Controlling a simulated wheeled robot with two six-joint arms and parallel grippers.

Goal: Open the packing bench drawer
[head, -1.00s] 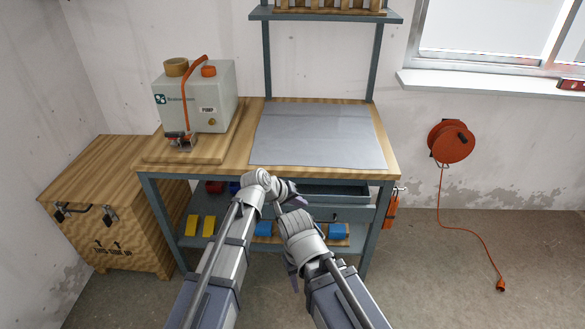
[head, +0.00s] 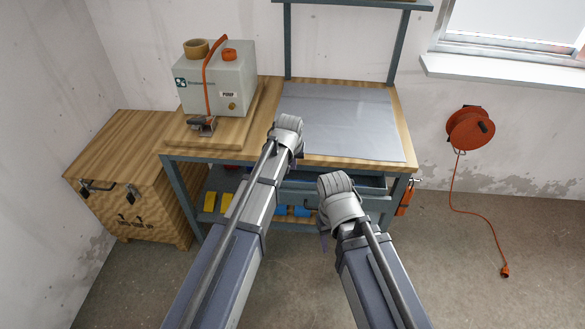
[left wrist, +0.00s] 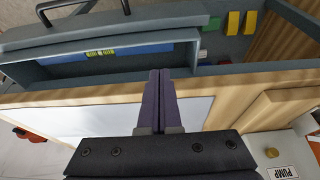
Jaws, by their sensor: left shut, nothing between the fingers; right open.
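The grey-blue packing bench drawer (head: 375,204) sits under the wooden bench top, right of centre in the head view. It stands partly open, and its inside shows behind the front panel.
A grey pump (head: 218,85) stands on the bench top at left, beside a grey mat (head: 345,118). A wooden crate (head: 130,175) stands left of the bench. Yellow and blue items lie on the lower shelf.

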